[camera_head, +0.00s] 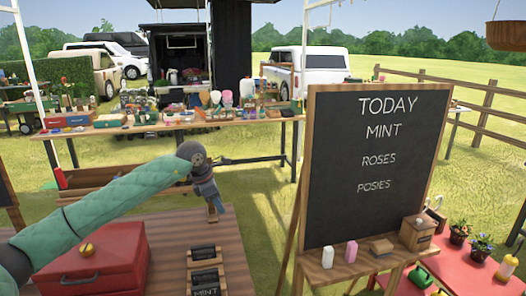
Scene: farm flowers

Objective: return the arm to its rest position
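My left arm, in a green quilted sleeve, reaches in from the left edge over a wooden table. Its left gripper (215,213) points downward near the table's far edge, behind a row of black labelled pieces. The fingers are small and dark here, so I cannot tell whether they are open or shut; no held object can be made out. My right gripper is not in view.
A red case (105,258) sits on the wooden table (165,240), beside black pieces (205,278), one reading MINT. A chalkboard (370,165) stands to the right. Open grass (262,215) lies between.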

